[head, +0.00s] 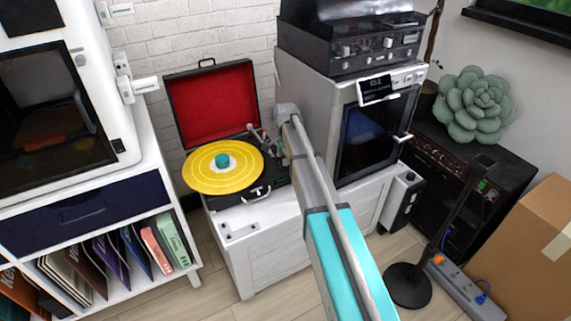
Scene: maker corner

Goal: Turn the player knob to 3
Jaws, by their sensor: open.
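The record player (258,192) is an open suitcase type with a red-lined lid. It stands on a white cabinet against the brick wall. A yellow record (225,180) with a teal centre lies on its platter. Small dark and pale controls show at the player's front right corner, too small to read any numbers or a knob setting. My arm reaches up from the bottom, and my gripper (258,135) is small and dark above the player's right side, beside the record. It is open, and I see nothing held in it. My arm hides part of the player's right side.
A white oven-like machine (345,85) with a dark door stands right of the player, close to my arm, with a black deck (350,45) on top. Shelves (80,215) stand left. A black stand (408,285), power strip (465,290) and cardboard box (525,250) are at right.

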